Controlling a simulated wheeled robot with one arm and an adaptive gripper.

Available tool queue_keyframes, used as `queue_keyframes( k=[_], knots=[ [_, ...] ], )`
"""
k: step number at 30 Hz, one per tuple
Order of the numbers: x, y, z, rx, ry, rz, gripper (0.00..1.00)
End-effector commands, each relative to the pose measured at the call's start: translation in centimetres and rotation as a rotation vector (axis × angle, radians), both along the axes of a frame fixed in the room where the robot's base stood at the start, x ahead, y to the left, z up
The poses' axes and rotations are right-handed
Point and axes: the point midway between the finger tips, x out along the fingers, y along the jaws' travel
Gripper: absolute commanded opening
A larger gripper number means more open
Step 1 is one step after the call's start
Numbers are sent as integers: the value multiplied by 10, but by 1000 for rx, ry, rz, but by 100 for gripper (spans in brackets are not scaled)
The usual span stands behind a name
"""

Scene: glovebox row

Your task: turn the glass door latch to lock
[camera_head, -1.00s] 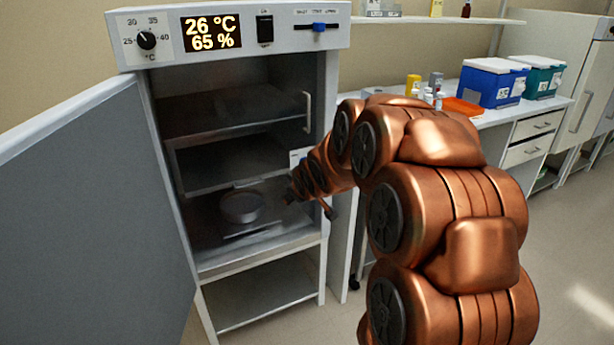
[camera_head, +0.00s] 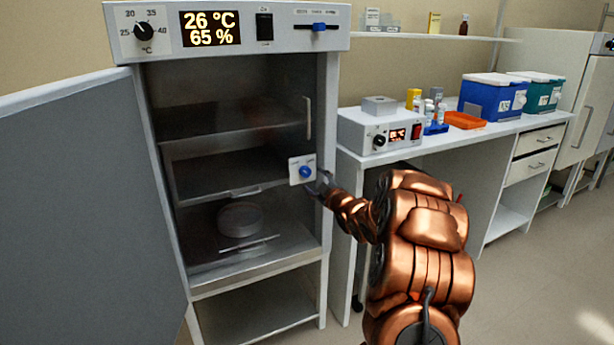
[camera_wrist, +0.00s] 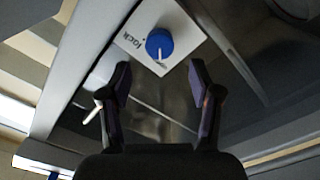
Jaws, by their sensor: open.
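The latch is a blue knob (camera_head: 306,171) with a white pointer line, on a white plate (camera_head: 295,180) at the right side of the glass inner door (camera_head: 240,165). In the wrist view the knob (camera_wrist: 160,43) lies just beyond my fingertips, and the word "lock" shows on the plate (camera_wrist: 134,42). My gripper (camera_head: 322,182) is beside the plate in the head view. In the wrist view my gripper (camera_wrist: 158,80) is open, its two fingers apart and empty, with the knob ahead between them and apart from them.
The grey outer door (camera_head: 85,200) of the incubator stands wide open on the left. A white vertical handle (camera_head: 308,118) is above the latch. A round dish (camera_head: 240,217) sits inside. A bench (camera_head: 445,137) with a control box (camera_head: 385,130) stands at the right.

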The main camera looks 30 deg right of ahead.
Motion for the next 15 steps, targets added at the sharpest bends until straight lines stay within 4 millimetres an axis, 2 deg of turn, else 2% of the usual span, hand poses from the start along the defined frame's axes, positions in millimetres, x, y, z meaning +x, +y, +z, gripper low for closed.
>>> queue_keyframes(
  k=[9,15],
  knots=[
    [39,-3,0,-1,1,0,63],
    [57,-4,1,0,-1,1,63]
  ],
)
